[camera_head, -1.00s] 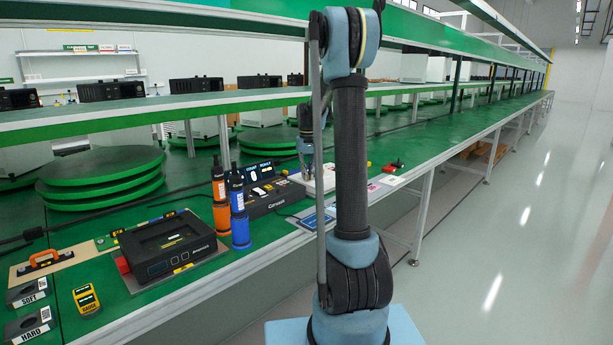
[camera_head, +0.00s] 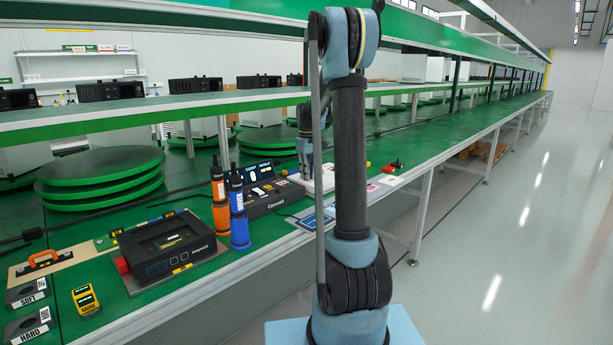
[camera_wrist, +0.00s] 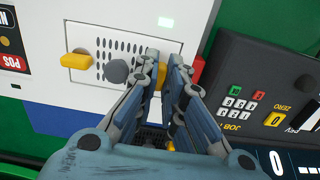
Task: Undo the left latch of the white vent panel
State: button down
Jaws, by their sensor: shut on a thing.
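The white vent panel (camera_wrist: 98,36) with its dark slots lies under my gripper in the wrist view. One yellow latch (camera_wrist: 76,61) sits at its picture-left side, clear of my gripper. Another yellow latch (camera_wrist: 161,76) shows at the picture-right side, between my fingers and partly hidden by them. A round grey knob (camera_wrist: 117,71) is between the two latches. My gripper (camera_wrist: 165,58) is shut on the picture-right latch. In the head view, the white fixture (camera_head: 326,179) is small and partly behind my arm, so the latches cannot be made out there.
A dark keypad console (camera_wrist: 262,85) stands close at the right in the wrist view. A red part (camera_wrist: 198,70) is just beside my fingers. In the head view, orange (camera_head: 220,212) and blue (camera_head: 239,215) drivers stand near the black box fixture (camera_head: 170,258).

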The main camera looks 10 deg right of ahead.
jog(key=shift+w, duration=0.1)
jog(key=c, duration=1.7)
grip_release()
notch_tip(320, 180, up, 12)
jog(key=shift+f, duration=0.1)
